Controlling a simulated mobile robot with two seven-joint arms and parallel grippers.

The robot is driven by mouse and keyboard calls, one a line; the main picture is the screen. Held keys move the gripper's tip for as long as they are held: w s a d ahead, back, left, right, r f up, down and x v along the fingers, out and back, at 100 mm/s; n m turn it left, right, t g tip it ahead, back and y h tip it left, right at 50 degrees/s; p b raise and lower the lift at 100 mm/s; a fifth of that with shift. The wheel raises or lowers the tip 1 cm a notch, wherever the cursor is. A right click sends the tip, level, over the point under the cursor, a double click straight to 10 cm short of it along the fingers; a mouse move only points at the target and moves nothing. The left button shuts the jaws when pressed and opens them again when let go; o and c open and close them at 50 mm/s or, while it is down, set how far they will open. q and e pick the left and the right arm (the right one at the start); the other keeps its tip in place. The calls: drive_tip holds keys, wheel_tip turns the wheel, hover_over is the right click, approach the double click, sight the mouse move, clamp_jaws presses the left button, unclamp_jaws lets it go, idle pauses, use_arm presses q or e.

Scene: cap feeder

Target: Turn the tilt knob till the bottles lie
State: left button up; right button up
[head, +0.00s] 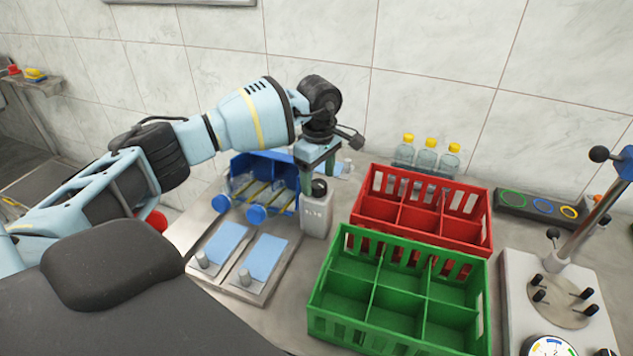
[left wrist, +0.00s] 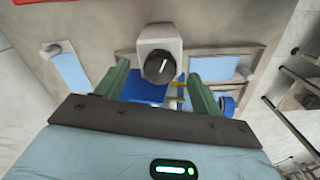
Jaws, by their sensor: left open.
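The tilt knob (head: 319,188) is round and black, on top of a pale grey box (head: 316,218). In the left wrist view the knob (left wrist: 159,68) has a white mark pointing nearly straight up in the picture. My left gripper (head: 318,178) is open just over the knob; its green fingers stand on either side of it, with gaps visible in the wrist view. A blue crate (head: 290,204) stands left of the box, with clear bottles (head: 243,188) in it, partly hidden by my arm. They look slanted or lying; their exact angle is unclear. My right gripper is not in view.
A red crate (head: 420,228) and a green crate (head: 400,312), both empty-looking, stand right of the box. Several yellow-capped bottles (head: 427,155) stand behind the red crate. Two plates with blue pads (head: 262,257) lie in front. A device with a post (head: 595,215) stands far right.

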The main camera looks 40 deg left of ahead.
sight(318, 184)
use_arm(q)
drive_tip(key=shift+r+p, duration=0.7)
drive_tip(key=shift+r, duration=1.8)
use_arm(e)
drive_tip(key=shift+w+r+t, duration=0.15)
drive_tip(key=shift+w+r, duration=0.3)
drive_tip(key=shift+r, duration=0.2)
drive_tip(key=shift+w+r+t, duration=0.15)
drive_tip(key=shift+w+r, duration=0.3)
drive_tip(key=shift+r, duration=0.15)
use_arm(q)
drive_tip(key=shift+f, duration=0.1)
